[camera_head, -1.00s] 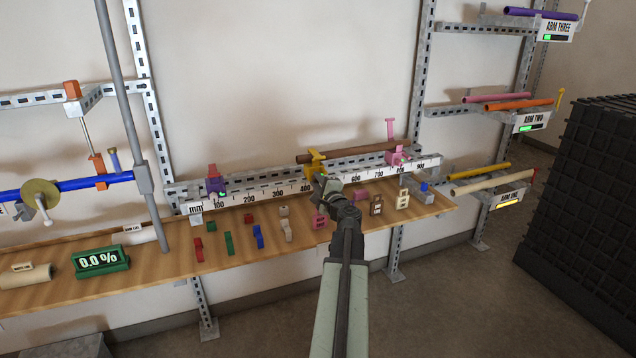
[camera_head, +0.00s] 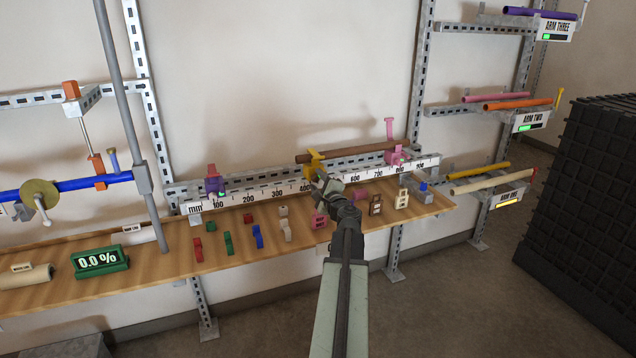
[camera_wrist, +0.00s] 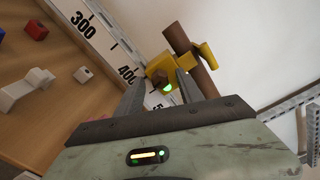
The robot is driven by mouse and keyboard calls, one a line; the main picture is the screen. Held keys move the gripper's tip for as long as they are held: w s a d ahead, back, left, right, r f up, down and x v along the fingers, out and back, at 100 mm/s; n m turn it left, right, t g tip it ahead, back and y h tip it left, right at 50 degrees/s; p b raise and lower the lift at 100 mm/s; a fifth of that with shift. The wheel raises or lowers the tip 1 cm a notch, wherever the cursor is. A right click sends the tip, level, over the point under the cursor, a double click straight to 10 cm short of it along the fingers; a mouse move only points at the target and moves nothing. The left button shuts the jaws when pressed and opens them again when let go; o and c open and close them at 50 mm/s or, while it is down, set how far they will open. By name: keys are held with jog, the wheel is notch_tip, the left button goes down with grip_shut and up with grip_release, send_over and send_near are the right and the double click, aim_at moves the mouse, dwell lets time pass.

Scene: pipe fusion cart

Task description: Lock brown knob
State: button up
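A yellow clamp (camera_head: 312,160) stands on the ruler rail around a brown pipe (camera_head: 352,152). In the wrist view the clamp (camera_wrist: 203,52) has a small brownish knob-like face (camera_wrist: 159,76) beside a lit green light (camera_wrist: 168,88). I cannot tell for certain whether that face is the brown knob. My gripper (camera_head: 319,176) is at the clamp's front, with its fingers apart and empty. In the wrist view the fingertips (camera_wrist: 158,82) lie on either side of the clamp's lit front part. I cannot tell whether they touch it.
The ruler rail (camera_head: 265,190) runs behind the wooden shelf (camera_head: 165,255). A pink clamp (camera_head: 397,157) is to the right, a purple one (camera_head: 214,184) to the left.

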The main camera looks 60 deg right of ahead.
jog(key=v, duration=0.7)
jog(key=shift+s+a, duration=0.25)
jog(key=shift+s, duration=0.05)
